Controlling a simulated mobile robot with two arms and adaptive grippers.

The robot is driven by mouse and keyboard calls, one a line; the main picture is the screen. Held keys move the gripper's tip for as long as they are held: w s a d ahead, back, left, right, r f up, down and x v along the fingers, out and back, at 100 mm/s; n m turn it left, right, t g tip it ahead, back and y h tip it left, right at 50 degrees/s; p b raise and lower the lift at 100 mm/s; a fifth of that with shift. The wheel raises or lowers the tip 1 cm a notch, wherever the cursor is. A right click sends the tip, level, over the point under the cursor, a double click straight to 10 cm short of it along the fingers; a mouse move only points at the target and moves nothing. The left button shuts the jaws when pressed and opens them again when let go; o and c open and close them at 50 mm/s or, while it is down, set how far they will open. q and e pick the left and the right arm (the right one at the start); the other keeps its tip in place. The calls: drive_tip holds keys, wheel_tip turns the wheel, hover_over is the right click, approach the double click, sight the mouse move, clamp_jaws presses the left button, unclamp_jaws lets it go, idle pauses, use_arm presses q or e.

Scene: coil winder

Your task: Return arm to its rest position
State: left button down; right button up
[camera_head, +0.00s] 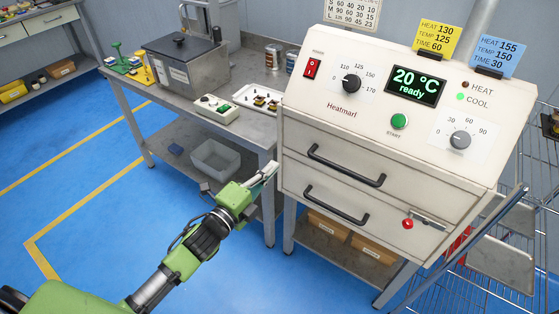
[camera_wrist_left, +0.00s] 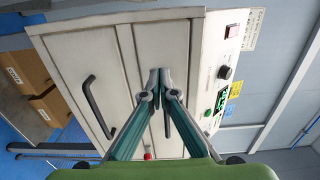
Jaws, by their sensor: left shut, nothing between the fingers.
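My left arm is green and comes in from the lower left in the head view. My left gripper (camera_head: 265,174) is in front of the left side of the white Heatmarl machine (camera_head: 330,132), near its drawer fronts. In the left wrist view, the two fingers of the left gripper (camera_wrist_left: 159,78) meet at their tips with nothing between them. Behind them are the machine's drawer fronts (camera_wrist_left: 75,62) and a dark handle (camera_wrist_left: 94,105). I cannot tell whether the fingertips touch the machine. My right gripper is not in view.
A metal table (camera_head: 150,92) at the left bears a grey lidded box (camera_head: 187,70) and a small white control box (camera_head: 215,109). Cardboard boxes (camera_head: 328,225) lie on the shelf under the machine. A wire cart (camera_head: 480,262) stands at the right. Blue floor (camera_head: 110,225) is clear around my arm.

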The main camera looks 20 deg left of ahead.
use_arm(q)
drive_tip(key=s+a+f+n+g+y, duration=0.25)
drive_tip(key=s+f, duration=0.25)
drive_tip(key=f, duration=0.6)
drive_tip(key=s+a+f+n+g+y, duration=0.1)
drive_tip(key=s+a+f+n+g, duration=0.2)
drive_tip(key=f, duration=0.9)
drive_tip(key=s+a+f+n+g+y, duration=0.15)
drive_tip(key=s+f+n, duration=0.4)
drive_tip(key=f, duration=0.55)
drive_tip(key=s+f+n+g, duration=0.4)
drive_tip(key=s+f, duration=0.9)
drive_tip(key=s, duration=0.2)
drive_tip(key=s+f+n+g, duration=0.2)
drive_tip(key=s+f, duration=0.1)
drive_tip(key=s, duration=0.7)
drive_tip(key=s+d+f+n+g+p, duration=0.1)
drive_tip(key=s+f+n+g, duration=0.1)
drive_tip(key=s, duration=0.9)
wheel_tip(320, 180, down, 2)
drive_tip(key=shift+d+f+g+y, duration=0.2)
drive_tip(key=shift+d+g+y, duration=0.1)
drive_tip(key=shift+g, duration=0.3)
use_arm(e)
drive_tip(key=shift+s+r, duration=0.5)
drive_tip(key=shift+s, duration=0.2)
